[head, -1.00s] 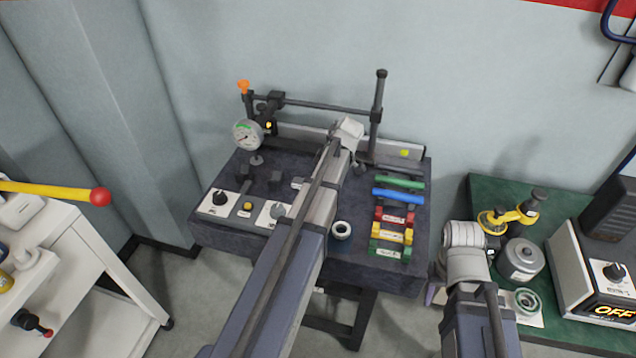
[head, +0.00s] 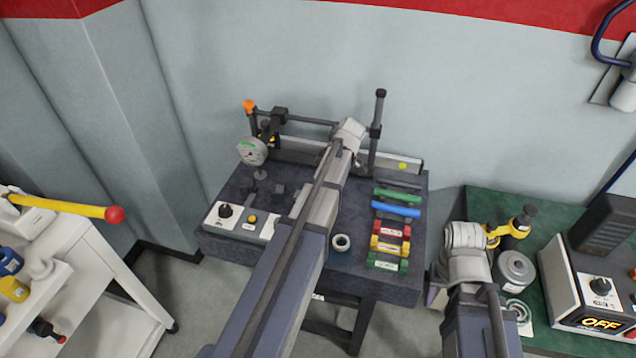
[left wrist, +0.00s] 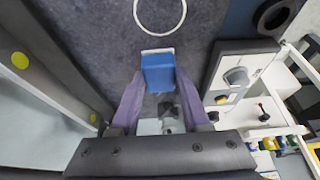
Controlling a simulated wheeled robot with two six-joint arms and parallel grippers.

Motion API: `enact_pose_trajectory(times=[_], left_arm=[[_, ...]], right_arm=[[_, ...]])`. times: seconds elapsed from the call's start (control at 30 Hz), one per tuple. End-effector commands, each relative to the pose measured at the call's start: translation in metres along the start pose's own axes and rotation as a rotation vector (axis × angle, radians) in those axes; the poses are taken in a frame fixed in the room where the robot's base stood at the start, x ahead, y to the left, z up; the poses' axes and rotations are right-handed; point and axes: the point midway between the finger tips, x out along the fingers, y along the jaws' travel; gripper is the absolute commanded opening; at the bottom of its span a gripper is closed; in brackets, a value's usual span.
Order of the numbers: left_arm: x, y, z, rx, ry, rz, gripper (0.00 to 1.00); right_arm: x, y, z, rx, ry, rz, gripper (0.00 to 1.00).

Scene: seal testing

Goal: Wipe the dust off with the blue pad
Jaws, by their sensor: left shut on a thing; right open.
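My left gripper (left wrist: 160,105) is shut on the blue pad (left wrist: 158,74), which has a pale far edge. In the left wrist view the pad is above or on the dark grey plate (left wrist: 105,45); I cannot tell if it touches. A pale ring outline (left wrist: 160,15) shows on the plate beyond the pad. In the head view my left arm hides that gripper and the pad. My right gripper (head: 438,287) is open, mostly hidden by its arm, between the dark test table (head: 420,240) and the green bench. I cannot make out dust for certain.
A dial gauge (head: 252,150) stands on the test table's left, beside a rail and post (head: 377,120). Coloured blocks (head: 388,247) and a roll (head: 341,243) lie at right. The green bench (head: 490,205) carries a control box (head: 600,285). A white cart (head: 85,275) is at left.

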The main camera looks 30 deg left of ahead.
Motion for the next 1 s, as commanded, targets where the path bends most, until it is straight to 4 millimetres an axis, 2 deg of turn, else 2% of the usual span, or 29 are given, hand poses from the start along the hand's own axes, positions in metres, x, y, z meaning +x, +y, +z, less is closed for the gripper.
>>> enact_pose_trajectory(times=[0.4,1.0], left_arm=[[-0.029,0.0,-0.012,0.0,0.0,0.0,0.0],[-0.029,0.001,-0.01,0.025,-0.001,0.01,0.0]], right_arm=[[-0.031,0.003,0.002,0.0,0.0,0.0,0.5],[-0.03,0.003,0.002,0.0,0.0,0.0,0.5]])
